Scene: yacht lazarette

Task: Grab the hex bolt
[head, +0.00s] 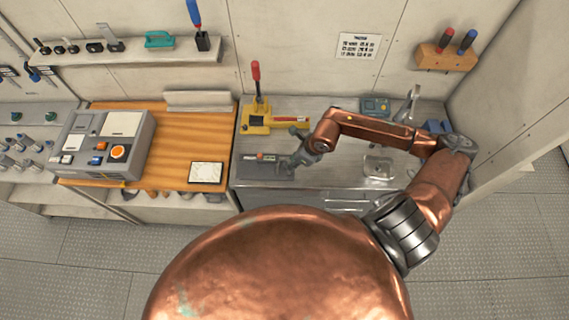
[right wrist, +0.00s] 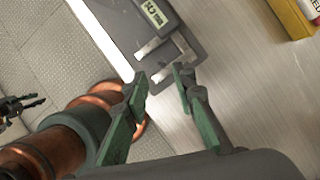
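I cannot make out a hex bolt in either view. My right gripper (head: 293,163) is low over the left part of the grey metal worktop (head: 330,190). Just beyond the fingertips lies a caliper-like tool with a small display (right wrist: 158,14) and two pale metal jaws (right wrist: 178,52), on a dark flat pad. A dark clawed part at the left edge of the right wrist view looks like my left gripper (right wrist: 18,106); its opening is unclear.
A yellow holder (head: 256,118) with a red-handled tool stands behind my right gripper. A grey control box (head: 105,143) and a white card (head: 206,172) are on the wooden top at left. A tool rack (head: 446,58) hangs at the upper right. The worktop's front edge is close.

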